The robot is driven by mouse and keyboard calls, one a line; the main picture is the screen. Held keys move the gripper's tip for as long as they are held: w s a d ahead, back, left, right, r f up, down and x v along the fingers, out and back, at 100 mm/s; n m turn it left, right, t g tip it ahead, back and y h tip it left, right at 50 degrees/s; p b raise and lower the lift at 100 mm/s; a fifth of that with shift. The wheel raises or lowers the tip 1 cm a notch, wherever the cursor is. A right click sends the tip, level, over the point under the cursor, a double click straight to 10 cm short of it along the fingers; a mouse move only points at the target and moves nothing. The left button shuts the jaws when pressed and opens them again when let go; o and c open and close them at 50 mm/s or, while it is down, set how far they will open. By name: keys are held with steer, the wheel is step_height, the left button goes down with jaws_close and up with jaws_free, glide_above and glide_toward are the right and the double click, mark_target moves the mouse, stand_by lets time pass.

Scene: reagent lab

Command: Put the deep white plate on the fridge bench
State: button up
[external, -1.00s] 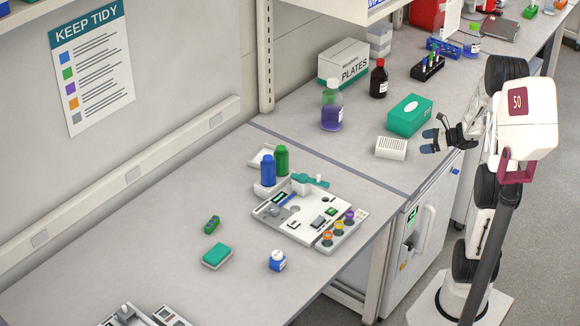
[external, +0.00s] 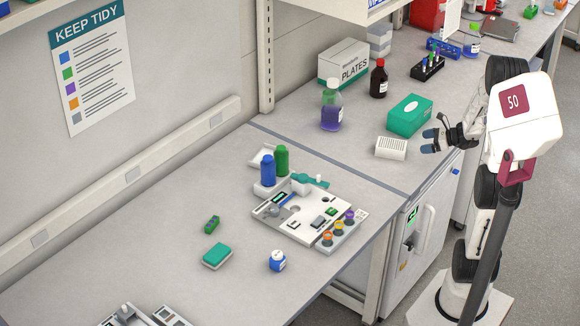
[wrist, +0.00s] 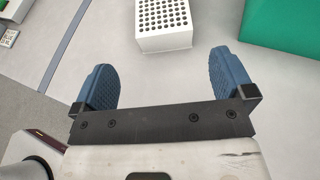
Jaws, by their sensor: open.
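The deep white plate (external: 391,148) stands upright on the bench section above the fridge, in front of the green box. In the wrist view the deep white plate (wrist: 164,24) is at the top centre, a white block with a grid of round wells. My gripper (external: 430,141) is just to the right of the plate in the external view, apart from it. In the wrist view my gripper (wrist: 165,85) is open and empty, with its two blue fingers spread below the plate. Nothing is between the fingers but bench surface.
A green box (external: 410,115) stands close behind the plate. A purple-filled bottle (external: 331,112), a brown bottle (external: 379,80) and a plates carton (external: 343,64) stand farther back. The near bench holds a white instrument (external: 300,222). Bare fridge bench (external: 360,168) lies left of the plate.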

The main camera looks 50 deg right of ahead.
steer(key=a+r+n+g+y, duration=0.1)
steer(key=a+r+n+g, duration=0.3)
steer(key=a, duration=0.5)
steer(key=a+r+n+g, duration=0.1)
steer(key=a+n, duration=0.4)
steer(key=a, duration=0.3)
steer(key=a+r+n+g+y, duration=0.1)
steer(key=a+r+n+g, duration=0.3)
steer(key=a, duration=0.5)
steer(key=s+a+r+n+h, duration=0.2)
steer(key=s+a+n+h, duration=0.1)
steer(key=s+a+n, duration=0.4)
steer(key=s+a+r+n+h, duration=0.3)
steer(key=s+a+n, duration=0.4)
steer(key=n, duration=0.4)
steer(key=shift+s+a+g+h, duration=0.35)
steer(key=shift+a+g+h, duration=0.05)
steer(key=shift+h, duration=0.3)
